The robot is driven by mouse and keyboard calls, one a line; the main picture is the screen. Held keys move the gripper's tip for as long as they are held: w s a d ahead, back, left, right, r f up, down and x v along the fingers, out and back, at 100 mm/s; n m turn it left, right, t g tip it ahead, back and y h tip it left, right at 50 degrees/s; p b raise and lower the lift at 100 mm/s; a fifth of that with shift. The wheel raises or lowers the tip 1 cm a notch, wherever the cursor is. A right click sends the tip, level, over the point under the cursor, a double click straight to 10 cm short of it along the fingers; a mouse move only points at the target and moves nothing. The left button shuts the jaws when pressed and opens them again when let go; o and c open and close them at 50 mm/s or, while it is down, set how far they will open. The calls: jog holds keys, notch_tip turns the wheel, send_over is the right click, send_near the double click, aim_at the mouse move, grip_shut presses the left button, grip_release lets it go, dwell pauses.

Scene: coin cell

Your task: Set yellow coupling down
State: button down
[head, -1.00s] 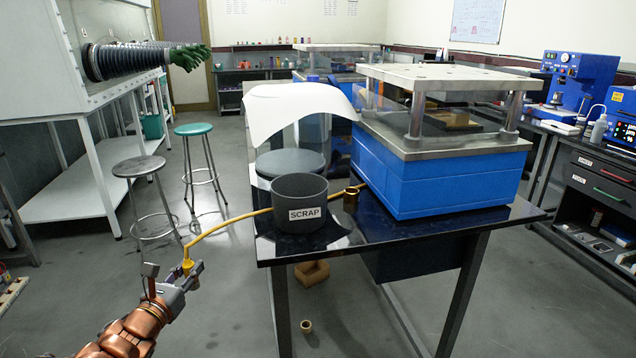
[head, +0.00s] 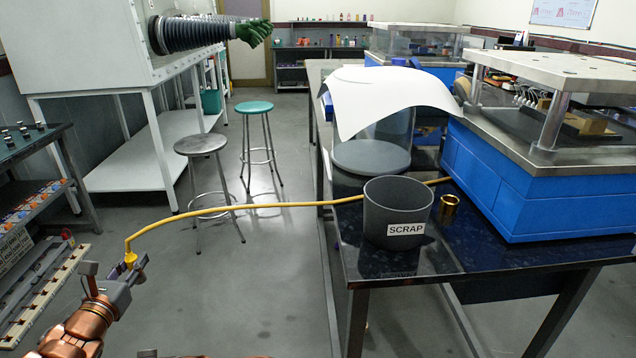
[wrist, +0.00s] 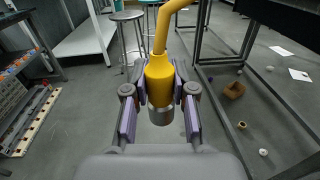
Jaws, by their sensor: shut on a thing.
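The yellow coupling (wrist: 159,80) is clamped between the fingers of my gripper (wrist: 159,95) in the wrist view, with a grey metal collar at its near end. A yellow hose (head: 240,208) runs from it across open floor to the table and passes behind the scrap bin. In the head view the coupling (head: 130,260) is at the lower left, held in my gripper (head: 130,268) above the floor, left of the dark table (head: 400,262). The hose's far end is hidden near the blue machine.
A grey bin labelled SCRAP (head: 398,205) and a brass cup (head: 449,208) stand on the table beside the blue machine (head: 530,190). Two stools (head: 195,146) stand behind the hose. A slatted pallet (head: 45,300) lies at left.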

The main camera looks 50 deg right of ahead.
jog(key=s+d+r+m+g+h+b, duration=0.1)
jog(key=s+d+r+m+g, duration=0.2)
jog(key=d, duration=0.8)
jog(key=s+d+r+m+g+h, duration=0.15)
jog(key=d+r+g, duration=0.25)
jog(key=d, duration=0.7)
jog(key=s+d+r+m+g+h+b, duration=0.1)
jog(key=d+r+m+g+h, duration=0.2)
jog(key=d, duration=0.8)
jog(key=s+d+r+m+g+y, duration=0.2)
jog(key=s+d+r+m+g, duration=0.15)
jog(key=s+d, duration=0.5)
jog(key=s+d+r+m+g+y, duration=0.2)
jog(key=s+d+r+g, duration=0.3)
jog(key=s, duration=0.6)
jog(key=s+d+r+m+g+y, duration=0.2)
jog(key=s+d+g, duration=0.2)
jog(key=s+d, duration=0.55)
jog(key=shift+m, duration=0.3)
jog(key=shift+s+a+f+b, duration=0.15)
jog(key=shift+f+b, duration=0.6)
jog(key=shift+f, duration=1.6)
jog(key=shift+s+a+f+b, duration=0.15)
jog(key=shift+f+b, duration=0.6)
jog(key=shift+f, duration=1.6)
jog(key=shift+f, duration=0.1)
jog(key=c, duration=1)
grip_release()
jog(key=shift+o, duration=0.2)
